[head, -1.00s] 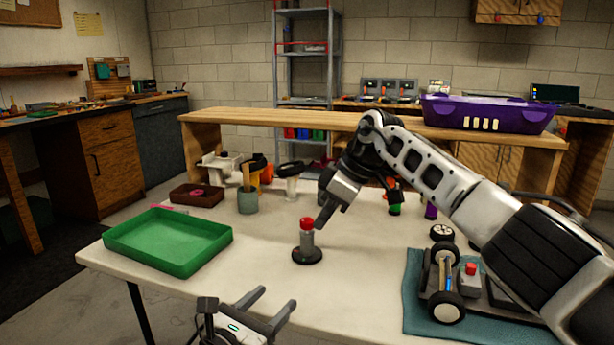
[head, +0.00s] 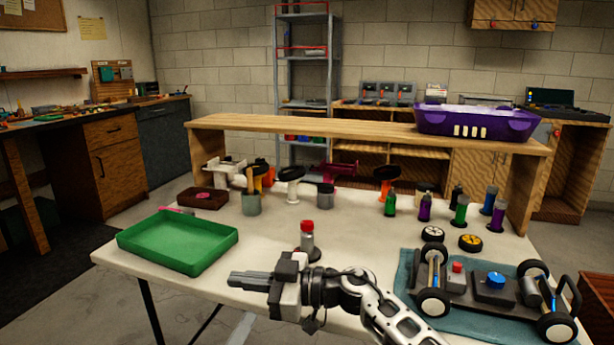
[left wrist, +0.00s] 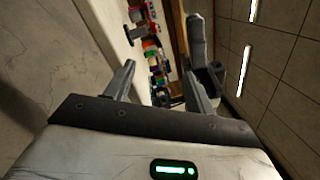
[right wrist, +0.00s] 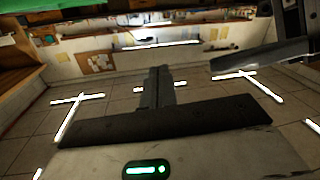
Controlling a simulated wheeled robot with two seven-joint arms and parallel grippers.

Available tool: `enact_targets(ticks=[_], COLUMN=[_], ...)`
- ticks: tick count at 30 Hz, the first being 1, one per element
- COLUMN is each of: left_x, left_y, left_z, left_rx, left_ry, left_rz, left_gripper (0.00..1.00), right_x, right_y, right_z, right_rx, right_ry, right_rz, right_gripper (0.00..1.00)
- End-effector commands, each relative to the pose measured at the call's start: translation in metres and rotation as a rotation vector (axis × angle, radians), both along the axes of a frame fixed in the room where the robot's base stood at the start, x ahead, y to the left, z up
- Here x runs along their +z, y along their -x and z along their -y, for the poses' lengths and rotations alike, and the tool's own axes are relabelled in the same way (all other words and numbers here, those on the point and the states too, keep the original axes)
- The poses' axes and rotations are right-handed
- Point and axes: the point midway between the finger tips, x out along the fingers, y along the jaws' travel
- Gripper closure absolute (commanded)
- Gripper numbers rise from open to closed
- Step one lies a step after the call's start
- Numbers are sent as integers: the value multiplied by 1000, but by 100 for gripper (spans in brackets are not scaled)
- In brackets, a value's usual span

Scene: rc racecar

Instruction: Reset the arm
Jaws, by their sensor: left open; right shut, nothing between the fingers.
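My right gripper (head: 235,279) is shut and empty in the head view, over the table's front edge and pointing left, in front of the red-topped grey post (head: 307,238) and apart from it. Its closed fingers also show in the right wrist view (right wrist: 156,86). My left gripper is out of the head view. In the left wrist view (left wrist: 160,75) its fingers are spread with nothing between them. The red-topped post stands upright on the white table (head: 265,225), its base partly hidden by my right arm.
A green tray (head: 180,262) lies at the left of the table. A car chassis (head: 490,288) rests on a teal mat (head: 408,277) at the right. Bottles and other parts stand under a wooden shelf (head: 340,127), which bears a purple bin (head: 478,124). The table's middle is mostly clear.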

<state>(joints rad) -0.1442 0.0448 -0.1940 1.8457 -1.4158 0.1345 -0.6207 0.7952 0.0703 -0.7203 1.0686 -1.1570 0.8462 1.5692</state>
Motion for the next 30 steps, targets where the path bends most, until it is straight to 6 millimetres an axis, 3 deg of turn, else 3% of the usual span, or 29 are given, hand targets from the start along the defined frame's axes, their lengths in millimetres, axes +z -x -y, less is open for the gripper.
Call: enact_targets(ticks=[3,8,11,14,18,24,30], left_x=[-1,-17,-31,-45,-62,-74,-78], left_y=[21,51,73,98,135,174,184], left_z=[-18,-38,-46,-48,-43,-30,-25], left_rx=[48,126,185,256,359,472,504], left_ry=[313,737,995,1250,1571,1859,1938], left_rz=[-142,-349,-487,-634,-831,-1024,-1079], left_gripper=[45,45,45,45,45,45,45], right_x=[3,-17,-44,-76,-115,-139,-143], right_y=[18,35,55,89,152,227,247], right_z=[19,76,120,164,211,240,245], right_rx=[-202,-568,-795,-986,-1141,-1167,-1153], right_ry=[-230,-359,-333,-236,-32,198,261], right_rz=[3,-55,-135,-244,-411,-572,-613], right_gripper=[100,100,100,100,100,100,100])
